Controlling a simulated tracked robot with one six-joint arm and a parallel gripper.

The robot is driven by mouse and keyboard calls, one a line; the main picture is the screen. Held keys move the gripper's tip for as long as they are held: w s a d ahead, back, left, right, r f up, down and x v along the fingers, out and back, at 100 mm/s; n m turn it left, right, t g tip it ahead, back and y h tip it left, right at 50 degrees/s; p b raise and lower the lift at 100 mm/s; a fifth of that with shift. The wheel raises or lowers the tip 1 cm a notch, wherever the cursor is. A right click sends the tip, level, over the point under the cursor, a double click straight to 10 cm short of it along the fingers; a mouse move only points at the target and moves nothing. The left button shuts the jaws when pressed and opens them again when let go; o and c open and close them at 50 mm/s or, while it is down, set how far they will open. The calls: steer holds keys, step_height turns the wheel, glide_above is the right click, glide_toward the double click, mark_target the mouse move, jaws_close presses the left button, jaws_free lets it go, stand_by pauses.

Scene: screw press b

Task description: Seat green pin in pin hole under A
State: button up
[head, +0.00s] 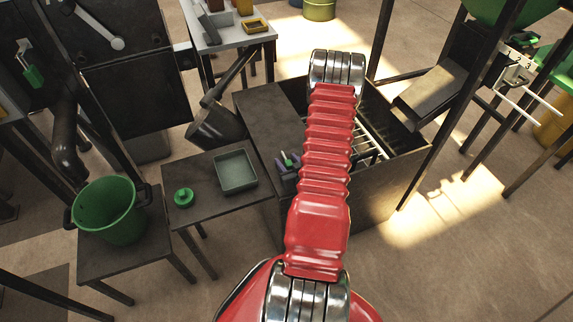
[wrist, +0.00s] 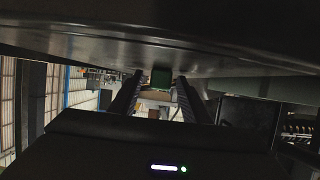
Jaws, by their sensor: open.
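My gripper (wrist: 160,77) is open in the wrist view, its two dark fingers pointing away from the camera under a dark overhanging surface. A small dark green block (wrist: 161,79) shows between the fingertips; I cannot tell whether it is the green pin or whether the fingers touch it. In the head view my red arm reaches up and away, and the gripper is hidden. A green handle-like piece (head: 33,76) hangs on the dark machine at the left.
A green bucket (head: 108,212) stands on a low stand at the left. A low table (head: 210,213) holds a grey-green tray (head: 236,171) and a green knob-like piece (head: 184,197). A dark open bin (head: 377,190) stands behind my arm. Floor at the lower right is clear.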

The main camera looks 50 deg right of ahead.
steer(key=shift+c, duration=0.5)
jaws_close()
